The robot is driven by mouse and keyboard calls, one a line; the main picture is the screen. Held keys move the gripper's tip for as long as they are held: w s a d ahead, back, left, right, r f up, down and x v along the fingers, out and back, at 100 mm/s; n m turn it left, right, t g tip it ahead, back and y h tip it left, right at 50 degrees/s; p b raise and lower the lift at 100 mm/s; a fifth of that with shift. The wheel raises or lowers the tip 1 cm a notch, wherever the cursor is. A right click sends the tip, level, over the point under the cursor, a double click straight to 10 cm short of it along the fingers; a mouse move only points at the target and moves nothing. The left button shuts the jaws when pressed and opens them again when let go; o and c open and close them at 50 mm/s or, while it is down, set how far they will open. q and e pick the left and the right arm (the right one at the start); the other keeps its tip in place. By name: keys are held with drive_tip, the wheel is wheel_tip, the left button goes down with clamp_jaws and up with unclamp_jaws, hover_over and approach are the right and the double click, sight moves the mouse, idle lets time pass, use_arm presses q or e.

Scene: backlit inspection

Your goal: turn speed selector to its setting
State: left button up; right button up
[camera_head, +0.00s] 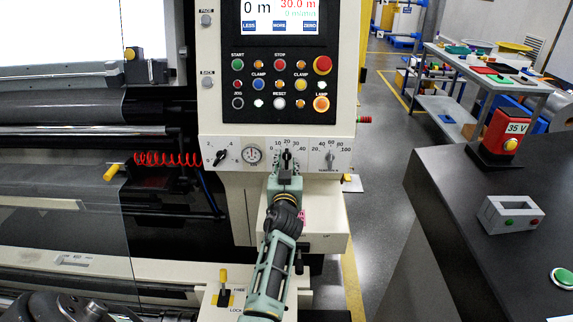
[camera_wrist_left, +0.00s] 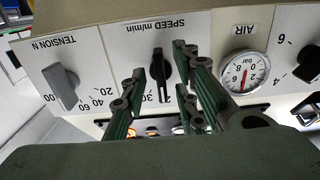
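In the left wrist view, where the panel shows upside down, the left gripper's fingers (camera_wrist_left: 160,73) are apart on either side of the knob. I cannot tell whether either finger touches it. My right gripper does not show.
The tension knob (camera_head: 330,156) is right of the speed selector; the air gauge (camera_head: 252,154) and another knob (camera_head: 221,157) are left. Push buttons (camera_head: 279,85) sit above. A lever (camera_head: 223,286) is below. A dark bench (camera_head: 480,255) stands at right.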

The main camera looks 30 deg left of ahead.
use_arm(q)
drive_tip(key=shift+c, duration=2.9)
clamp_jaws()
drive_tip(key=m+b, duration=0.1)
drive_tip(key=m, duration=0.2)
drive_tip(key=shift+a+m, duration=0.1)
drive_tip(key=shift+m, duration=1.2)
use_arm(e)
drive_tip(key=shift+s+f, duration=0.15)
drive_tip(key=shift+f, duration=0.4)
use_arm(q)
drive_tip(key=shift+r, duration=0.1)
